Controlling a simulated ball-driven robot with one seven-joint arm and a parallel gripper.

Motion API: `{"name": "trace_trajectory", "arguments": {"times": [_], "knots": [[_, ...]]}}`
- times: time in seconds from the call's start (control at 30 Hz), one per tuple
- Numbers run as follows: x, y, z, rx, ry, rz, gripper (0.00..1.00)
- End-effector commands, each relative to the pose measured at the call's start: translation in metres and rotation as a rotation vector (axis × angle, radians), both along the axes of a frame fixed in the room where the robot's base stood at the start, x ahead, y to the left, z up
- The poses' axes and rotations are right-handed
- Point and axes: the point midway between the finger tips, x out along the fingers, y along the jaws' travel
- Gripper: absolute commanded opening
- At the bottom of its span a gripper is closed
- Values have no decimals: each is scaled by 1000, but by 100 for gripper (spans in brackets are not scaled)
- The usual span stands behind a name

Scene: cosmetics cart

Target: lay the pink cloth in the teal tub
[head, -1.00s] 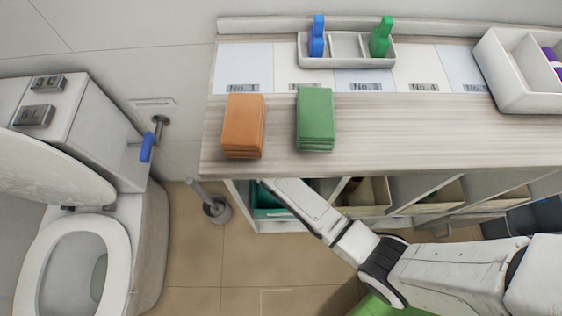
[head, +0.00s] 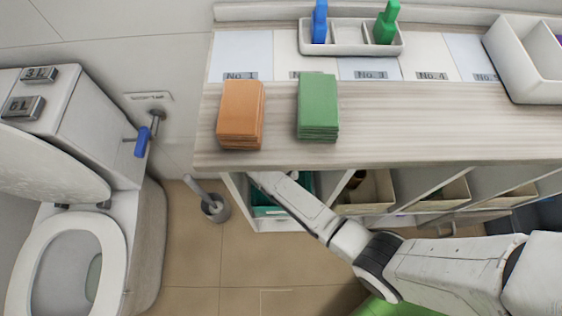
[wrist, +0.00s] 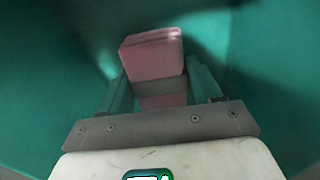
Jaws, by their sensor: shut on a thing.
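The pink cloth (wrist: 153,55) is a folded stack held between the fingers of my gripper (wrist: 153,90) in the wrist view. My gripper is shut on it. The teal tub (wrist: 40,70) fills the wrist view around the cloth, its walls on both sides. In the head view the tub (head: 268,211) shows in the leftmost lower compartment of the cart, mostly hidden behind my arm. My gripper and the cloth are hidden in the head view. I cannot tell whether the cloth touches the tub's floor.
The cart top (head: 420,125) lies just above my arm and carries an orange cloth stack (head: 240,112), a green cloth stack (head: 318,107) and a white tray (head: 350,48). Beige bins (head: 368,197) fill neighbouring compartments. A toilet (head: 70,255) stands at the left.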

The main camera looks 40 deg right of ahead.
Motion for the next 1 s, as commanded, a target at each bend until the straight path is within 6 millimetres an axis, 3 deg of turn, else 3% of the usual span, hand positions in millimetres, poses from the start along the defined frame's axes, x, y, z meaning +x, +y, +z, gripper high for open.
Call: {"name": "trace_trajectory", "arguments": {"times": [0.3, 0.57, 0.77, 1.0], "knots": [[0, 0, -1, 0, 0, 0, 89], [0, 0, 2, 0, 0, 0, 89], [1, 0, 29, 0, -3, 0, 89], [0, 0, 79, 0, -3, 0, 89]]}}
